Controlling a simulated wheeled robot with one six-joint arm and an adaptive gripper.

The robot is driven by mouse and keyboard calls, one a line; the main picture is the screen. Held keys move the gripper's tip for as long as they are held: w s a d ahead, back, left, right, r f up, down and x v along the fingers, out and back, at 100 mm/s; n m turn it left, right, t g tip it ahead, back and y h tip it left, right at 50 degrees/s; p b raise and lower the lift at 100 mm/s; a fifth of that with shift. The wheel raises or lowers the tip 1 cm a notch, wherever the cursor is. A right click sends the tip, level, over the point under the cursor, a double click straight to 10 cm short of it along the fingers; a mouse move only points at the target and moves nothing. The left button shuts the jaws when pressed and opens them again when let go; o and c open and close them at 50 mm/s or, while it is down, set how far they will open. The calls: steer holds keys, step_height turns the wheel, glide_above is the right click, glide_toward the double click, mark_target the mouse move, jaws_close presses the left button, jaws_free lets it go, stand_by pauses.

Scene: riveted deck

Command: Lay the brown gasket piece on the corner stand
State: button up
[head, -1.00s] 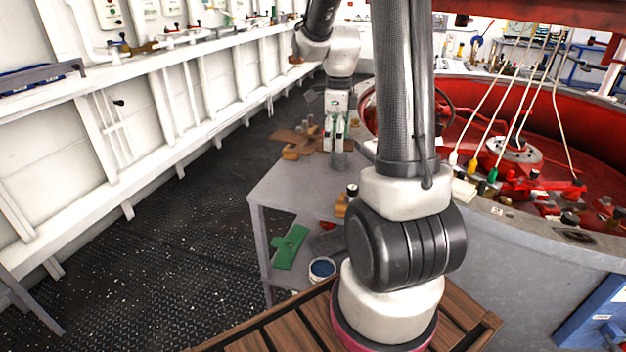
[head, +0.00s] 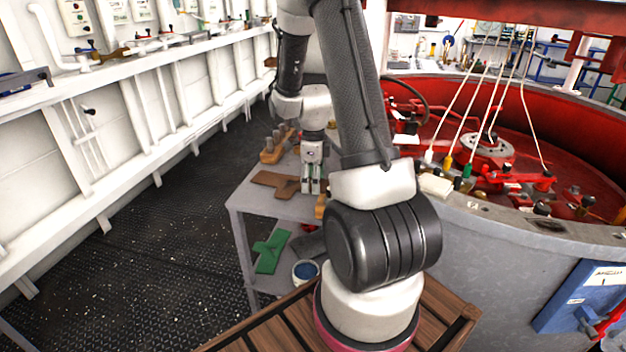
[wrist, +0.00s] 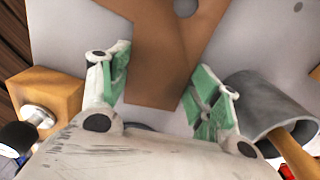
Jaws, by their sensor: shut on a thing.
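The brown gasket piece (head: 272,183) is a flat, T-like shape over the top of the grey stand (head: 262,208). My gripper (head: 311,187) is shut on its right end and points down. In the wrist view the brown gasket piece (wrist: 158,62) runs up between the green-padded fingers of my gripper (wrist: 155,92). The grey top shows around it. I cannot tell whether the piece touches the top or hangs just above it.
A wooden block with pegs (head: 272,155) stands behind the piece. In the wrist view, a wooden block (wrist: 52,92) is at left and a grey cylinder (wrist: 268,103) at right. A green piece (head: 270,252) and a blue-filled pot (head: 305,271) are on the lower shelf.

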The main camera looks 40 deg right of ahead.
steer(key=shift+f, duration=0.1)
steer(key=o, duration=1.1)
steer(key=s+a+r+n+t, duration=0.1)
steer(key=s+a+r+n, duration=0.15)
steer(key=r, duration=0.75)
steer(key=s+a+r+n, duration=0.1)
steer(key=r+n, duration=0.3)
steer(key=r, duration=0.5)
steer(key=s+a+r+n+t, duration=0.1)
steer(key=s+a+r+n, duration=0.3)
steer(key=s+n, duration=0.4)
steer(key=s+a+r+n+t, duration=0.2)
steer(key=s+n, duration=0.6)
steer(key=n, duration=0.5)
steer(key=shift+a+r, duration=0.85)
steer(key=shift+a, duration=0.4)
